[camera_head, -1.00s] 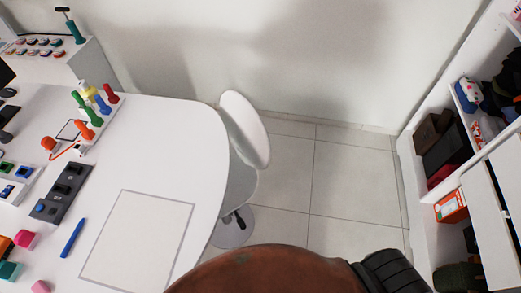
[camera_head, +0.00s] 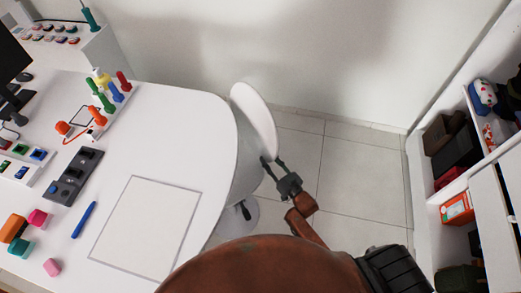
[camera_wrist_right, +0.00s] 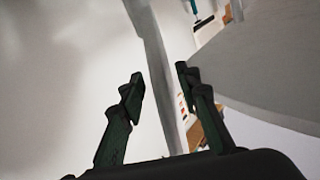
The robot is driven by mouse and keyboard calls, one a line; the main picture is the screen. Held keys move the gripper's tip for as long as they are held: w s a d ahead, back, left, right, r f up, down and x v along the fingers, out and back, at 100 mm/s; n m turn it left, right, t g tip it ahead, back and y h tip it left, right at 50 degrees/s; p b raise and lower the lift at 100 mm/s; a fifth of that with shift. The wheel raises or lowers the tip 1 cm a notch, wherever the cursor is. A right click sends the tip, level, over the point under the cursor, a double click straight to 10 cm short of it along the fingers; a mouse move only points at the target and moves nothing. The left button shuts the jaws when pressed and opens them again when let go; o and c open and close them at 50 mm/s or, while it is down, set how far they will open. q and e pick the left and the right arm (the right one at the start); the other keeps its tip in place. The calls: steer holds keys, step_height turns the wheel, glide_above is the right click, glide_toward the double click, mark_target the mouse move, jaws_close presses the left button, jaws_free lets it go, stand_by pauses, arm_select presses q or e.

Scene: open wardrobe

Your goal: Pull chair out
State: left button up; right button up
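The white chair (camera_head: 258,118) stands at the rounded right end of the white table (camera_head: 222,130), its backrest upright and its base partly under the tabletop. My right gripper (camera_head: 272,164) is at the lower right edge of the backrest. In the right wrist view my right gripper (camera_wrist_right: 160,84) is open, with one finger on each side of the thin pale backrest (camera_wrist_right: 156,60). I cannot tell whether either finger touches it. My left gripper is not in view.
The table holds coloured pegs (camera_head: 108,92), a dark switch panel (camera_head: 74,178), a blue pen (camera_head: 84,219) and several small blocks. Open wardrobe shelves (camera_head: 424,190) stand at the right. The tiled floor (camera_head: 355,185) between chair and shelves is clear.

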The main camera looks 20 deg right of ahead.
mark_target(261, 150)
steer(key=x, duration=0.5)
steer(key=shift+w+f+b, duration=0.1)
steer(key=shift+w+b, duration=0.1)
steer(key=shift+b, duration=0.1)
steer(key=shift+w+a, duration=0.2)
steer(key=shift+w, duration=0.4)
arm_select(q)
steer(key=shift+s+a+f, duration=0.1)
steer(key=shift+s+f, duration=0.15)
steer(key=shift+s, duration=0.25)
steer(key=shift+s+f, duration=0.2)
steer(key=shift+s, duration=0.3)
arm_select(e)
steer(key=shift+w, duration=0.15)
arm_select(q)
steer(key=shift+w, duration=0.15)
arm_select(e)
steer(key=shift+c, duration=0.2)
jaws_close()
